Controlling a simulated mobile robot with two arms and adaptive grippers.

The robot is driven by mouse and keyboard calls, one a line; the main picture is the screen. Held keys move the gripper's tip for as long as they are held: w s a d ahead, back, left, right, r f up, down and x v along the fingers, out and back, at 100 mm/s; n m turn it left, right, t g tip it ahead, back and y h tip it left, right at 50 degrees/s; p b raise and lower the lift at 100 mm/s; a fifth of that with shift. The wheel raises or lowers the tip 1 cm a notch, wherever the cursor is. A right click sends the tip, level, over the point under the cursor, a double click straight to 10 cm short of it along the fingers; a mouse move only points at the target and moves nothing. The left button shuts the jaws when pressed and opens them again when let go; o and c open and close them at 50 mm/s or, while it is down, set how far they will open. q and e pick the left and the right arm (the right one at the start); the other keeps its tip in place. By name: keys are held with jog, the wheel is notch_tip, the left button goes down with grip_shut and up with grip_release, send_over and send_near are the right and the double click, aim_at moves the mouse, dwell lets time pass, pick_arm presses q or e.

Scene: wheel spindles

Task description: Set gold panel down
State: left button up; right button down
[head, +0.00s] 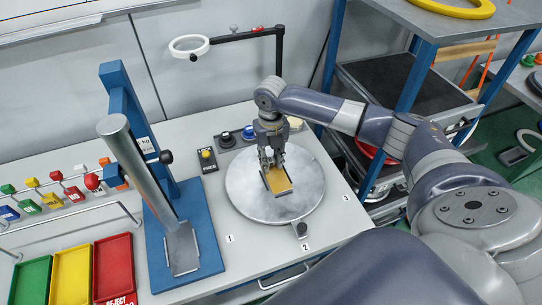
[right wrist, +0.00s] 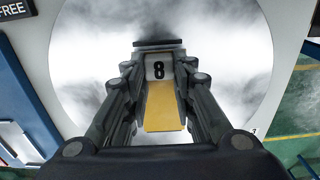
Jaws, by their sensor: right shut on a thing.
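The gold panel (head: 278,181) is a small yellow rectangle over the round metal disc (head: 249,200) on the workbench. In the right wrist view the panel (right wrist: 162,108) has a white end marked with a black 8. My right gripper (head: 271,162) points down over the disc and is shut on the panel; its fingers stand on both sides of it in the right wrist view (right wrist: 160,85). Whether the panel touches the disc I cannot tell. The panel's underside is hidden. My left gripper is not in view.
A blue stand with a grey cylinder (head: 148,190) rises left of the disc. Green, yellow and red trays (head: 114,265) lie farther left. Button boxes (head: 207,158) sit behind the disc. A blue-framed shelf (head: 402,95) stands to the right. Bare disc surrounds the panel.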

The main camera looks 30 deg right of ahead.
aim_at(271, 162)
jog(key=shift+f, duration=0.15)
jog(key=c, duration=1.3)
grip_release()
jog(key=shift+f, duration=0.15)
jog(key=shift+c, duration=0.2)
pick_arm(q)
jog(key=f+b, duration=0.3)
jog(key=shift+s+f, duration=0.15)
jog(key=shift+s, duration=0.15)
pick_arm(e)
notch_tip(271, 162, up, 12)
jog(key=shift+r, duration=0.2)
